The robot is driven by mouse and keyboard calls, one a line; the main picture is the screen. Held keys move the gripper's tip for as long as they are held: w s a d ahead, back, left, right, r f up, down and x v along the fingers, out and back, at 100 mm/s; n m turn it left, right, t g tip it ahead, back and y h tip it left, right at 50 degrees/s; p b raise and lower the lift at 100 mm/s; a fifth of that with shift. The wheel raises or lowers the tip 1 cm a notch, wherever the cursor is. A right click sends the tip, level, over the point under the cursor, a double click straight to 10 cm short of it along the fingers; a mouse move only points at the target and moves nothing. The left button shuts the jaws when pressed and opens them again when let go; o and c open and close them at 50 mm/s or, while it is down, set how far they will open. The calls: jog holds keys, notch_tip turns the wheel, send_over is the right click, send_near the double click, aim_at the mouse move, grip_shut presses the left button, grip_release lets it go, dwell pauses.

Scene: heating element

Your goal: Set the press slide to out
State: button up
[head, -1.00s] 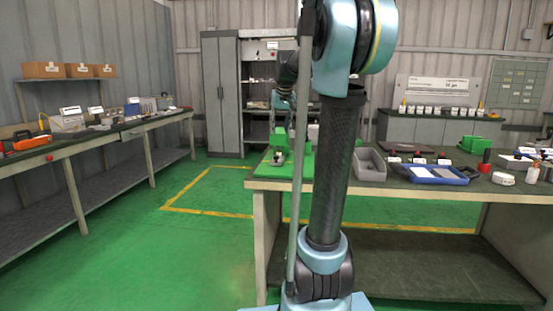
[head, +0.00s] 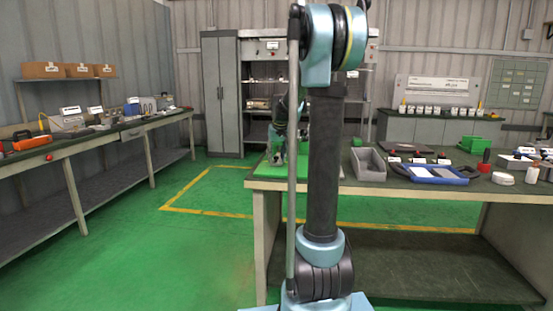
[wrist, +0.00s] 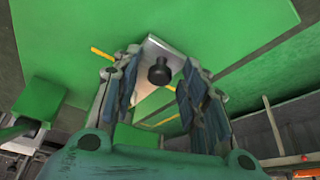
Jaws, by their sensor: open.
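In the wrist view, a pale metal slide plate (wrist: 153,47) carries a round black knob (wrist: 159,72). The plate lies against a green surface (wrist: 210,25). My gripper (wrist: 160,63) is open, with one finger on each side of the knob. No contact between the fingers and the knob is clear. In the head view, my gripper (head: 275,158) is low over the green base (head: 268,171) at the left end of the workbench. My arm hides part of that area, and I cannot make out the slide there.
A grey bin (head: 368,165) stands on the workbench (head: 400,188) right of my arm. A blue tray (head: 437,174) and a green box (head: 474,144) are farther right. A green block (wrist: 38,102) is at the left in the wrist view. The floor left of the bench is clear.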

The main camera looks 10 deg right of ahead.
jog(key=shift+w+f, duration=0.1)
jog(key=shift+f, duration=0.1)
grip_shut()
jog(key=s+a, duration=0.1)
jog(key=s, duration=0.2)
jog(key=s+a, duration=0.1)
jog(key=s, duration=0.2)
jog(key=s+a, duration=0.1)
jog(key=s, duration=0.3)
jog(key=shift+a, duration=0.1)
grip_release()
jog(key=shift+s, duration=0.1)
